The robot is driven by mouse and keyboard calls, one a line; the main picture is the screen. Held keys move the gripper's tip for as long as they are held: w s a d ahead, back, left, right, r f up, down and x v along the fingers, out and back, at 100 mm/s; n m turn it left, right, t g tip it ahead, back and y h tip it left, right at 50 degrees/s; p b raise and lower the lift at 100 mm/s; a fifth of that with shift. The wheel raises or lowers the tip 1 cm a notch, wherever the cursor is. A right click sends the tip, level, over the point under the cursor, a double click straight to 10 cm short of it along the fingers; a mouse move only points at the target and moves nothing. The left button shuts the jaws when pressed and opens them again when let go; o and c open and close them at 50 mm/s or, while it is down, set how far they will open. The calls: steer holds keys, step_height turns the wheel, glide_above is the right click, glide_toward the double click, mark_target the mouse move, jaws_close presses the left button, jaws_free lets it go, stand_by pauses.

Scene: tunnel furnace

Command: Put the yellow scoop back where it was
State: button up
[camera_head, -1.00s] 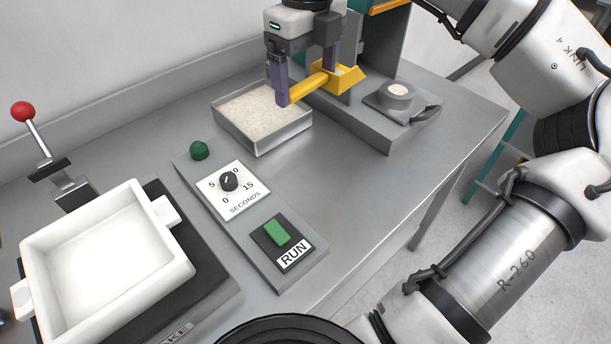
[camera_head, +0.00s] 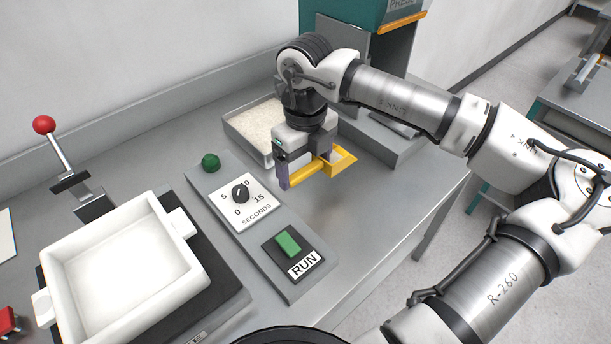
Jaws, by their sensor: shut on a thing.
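The yellow scoop (camera_head: 341,160) is held by my gripper (camera_head: 298,178), whose fingers close on its handle. The scoop's square bowl points right and its handle runs down to the left. My gripper and the scoop appear above the bench, between the tray of pale granules and the control panel's right edge. Part of the handle is hidden by a finger. I cannot tell the exact height above the bench or whether the bowl holds anything.
The metal tray (camera_head: 232,128) of granules stands behind my gripper. The control panel (camera_head: 221,172) has a dial, a green RUN button (camera_head: 288,242) and a green dome (camera_head: 210,161). A white square dish (camera_head: 190,278) sits front left beside a red-knobbed lever (camera_head: 44,125). The press (camera_head: 372,20) stands at the back.

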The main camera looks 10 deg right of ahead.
step_height(320, 180, down, 5)
steer(key=shift+r+p, duration=0.2)
steer(key=shift+p, duration=0.15)
steer(key=shift+f+b, duration=0.35)
steer(key=shift+b, duration=0.15)
steer(key=shift+s+f+b, duration=0.1)
steer(key=shift+f+b, duration=0.2)
steer(key=shift+b, duration=0.2)
